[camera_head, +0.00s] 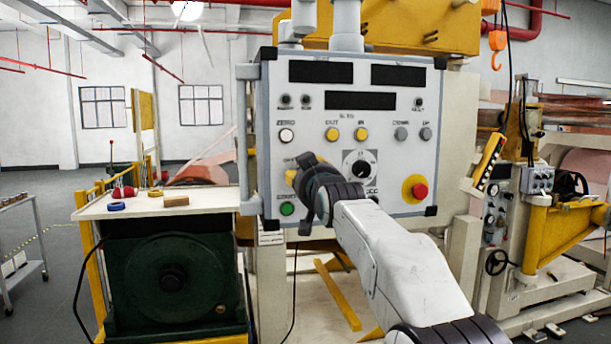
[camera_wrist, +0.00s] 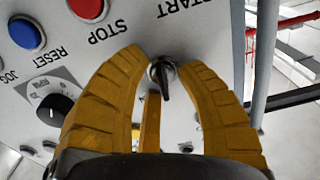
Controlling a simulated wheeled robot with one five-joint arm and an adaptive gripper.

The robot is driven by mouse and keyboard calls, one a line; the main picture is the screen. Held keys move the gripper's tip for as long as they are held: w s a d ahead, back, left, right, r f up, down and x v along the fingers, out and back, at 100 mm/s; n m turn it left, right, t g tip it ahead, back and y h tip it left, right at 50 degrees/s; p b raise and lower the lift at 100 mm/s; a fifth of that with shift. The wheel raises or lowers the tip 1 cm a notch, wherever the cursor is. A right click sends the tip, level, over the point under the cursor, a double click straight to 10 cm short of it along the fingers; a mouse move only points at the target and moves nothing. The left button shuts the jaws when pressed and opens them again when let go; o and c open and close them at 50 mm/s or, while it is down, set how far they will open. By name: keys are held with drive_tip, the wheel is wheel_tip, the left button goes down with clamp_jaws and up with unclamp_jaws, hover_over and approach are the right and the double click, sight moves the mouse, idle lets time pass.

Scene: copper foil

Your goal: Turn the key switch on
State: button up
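A grey control panel (camera_head: 375,110) faces me, and my gripper (camera_head: 305,180) is at its lower left, hiding part of it. In the wrist view, the key switch (camera_wrist: 162,72) is a round metal collar with a dark key sticking out and pointing down in the picture. In the head view my gripper hides the key switch.
Near the key switch are a red STOP button (camera_wrist: 88,8), a blue RESET button (camera_wrist: 27,34) and a black selector knob (camera_wrist: 54,108). The panel's red emergency button (camera_head: 420,190) is at its lower right. A white-topped table (camera_head: 150,206) stands left.

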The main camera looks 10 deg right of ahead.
clamp_jaws()
drive_tip(key=m+b, duration=0.1)
drive_tip(key=m, duration=0.4)
drive_tip(key=shift+b, duration=0.35)
idle(0.3)
drive_tip(key=shift+o, duration=0.8)
unclamp_jaws()
drive_tip(key=shift+s, duration=0.1)
drive_tip(key=s, duration=1.2)
